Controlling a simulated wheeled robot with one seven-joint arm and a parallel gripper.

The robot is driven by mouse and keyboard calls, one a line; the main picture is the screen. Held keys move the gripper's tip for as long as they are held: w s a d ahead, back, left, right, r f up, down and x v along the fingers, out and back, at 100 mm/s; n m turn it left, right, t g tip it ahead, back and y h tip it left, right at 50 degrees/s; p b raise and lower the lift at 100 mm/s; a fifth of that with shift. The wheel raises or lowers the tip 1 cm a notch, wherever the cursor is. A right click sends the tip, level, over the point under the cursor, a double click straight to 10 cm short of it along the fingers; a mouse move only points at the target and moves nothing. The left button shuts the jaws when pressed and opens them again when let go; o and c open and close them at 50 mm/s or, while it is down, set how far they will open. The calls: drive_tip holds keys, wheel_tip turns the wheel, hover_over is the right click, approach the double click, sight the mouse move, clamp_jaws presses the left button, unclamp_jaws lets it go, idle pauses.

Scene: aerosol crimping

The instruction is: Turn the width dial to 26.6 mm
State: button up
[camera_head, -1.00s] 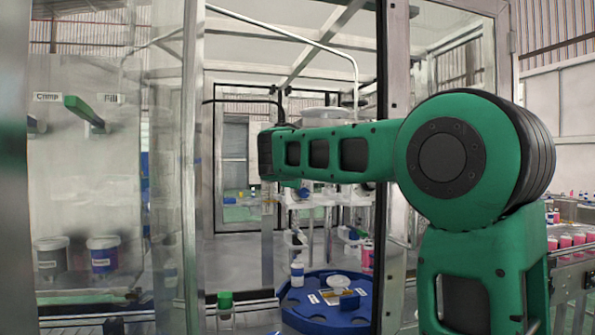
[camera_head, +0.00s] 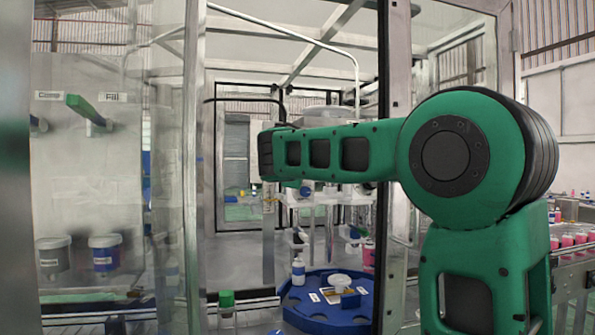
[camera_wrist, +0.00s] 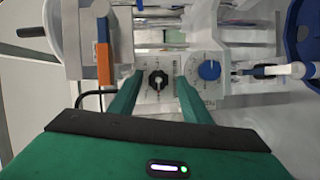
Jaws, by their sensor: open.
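In the wrist view, a black pointer knob (camera_wrist: 158,81) sits on a pale panel with a round scale of marks. A blue dial (camera_wrist: 208,70) with its own scale is on a pale plate to its right. The printing is too small to read, so I cannot tell which one is the width dial or what value either shows. My gripper (camera_wrist: 157,88) is open, its two green fingers on either side of the black knob in the picture. I cannot tell whether they touch it. The blue dial is outside the fingers.
A blue round table (camera_head: 300,318) stands inside the enclosure below my arm, with a white bottle (camera_head: 298,270) on it. A green-capped bottle (camera_head: 226,305) stands to its left. Clear panels and metal posts (camera_head: 193,150) flank the opening.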

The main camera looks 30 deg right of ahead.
drive_tip(key=v, duration=1)
drive_tip(key=shift+s+a, duration=0.15)
drive_tip(key=shift+a, duration=0.1)
drive_tip(key=shift+f, duration=0.1)
